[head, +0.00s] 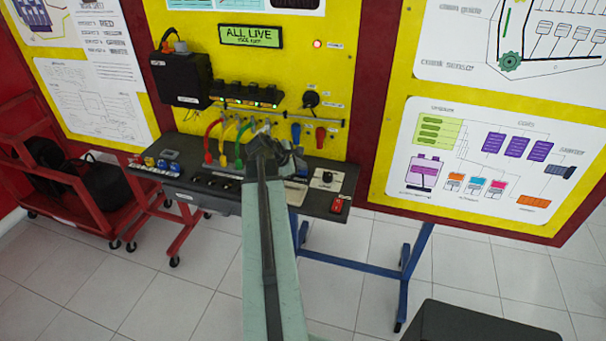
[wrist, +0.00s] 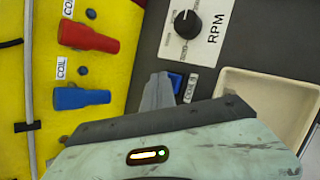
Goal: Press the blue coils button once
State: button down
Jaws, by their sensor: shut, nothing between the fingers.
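The blue button (wrist: 175,80) shows in the wrist view on the dark shelf, beside a small white label (wrist: 190,89) that seems to read COILS. My gripper (wrist: 158,90) is shut and empty, its grey tip directly left of the button and covering part of it. Whether the tip touches the button or is above it I cannot tell. In the head view my gripper (head: 268,132) is over the shelf in front of the yellow panel, and my arm hides the button there.
An RPM knob (wrist: 187,24) is above the button and a beige tray (wrist: 265,105) to its right. Red (wrist: 88,38) and blue (wrist: 82,98) coil plugs are on the yellow panel. In the head view, a red switch (head: 337,205) is at the shelf's right end, and coloured cables (head: 212,143) hang left of my gripper.

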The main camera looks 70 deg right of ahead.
aim_at(301, 173)
jog(key=shift+f+b, duration=0.45)
jog(key=shift+b, duration=0.05)
dwell(0.4)
jog(key=shift+r, duration=0.1)
jog(key=shift+r+p, duration=0.8)
jog(key=shift+p, duration=0.15)
notch_tip(301, 173, up, 5)
jog(key=p, duration=0.5)
dwell(0.5)
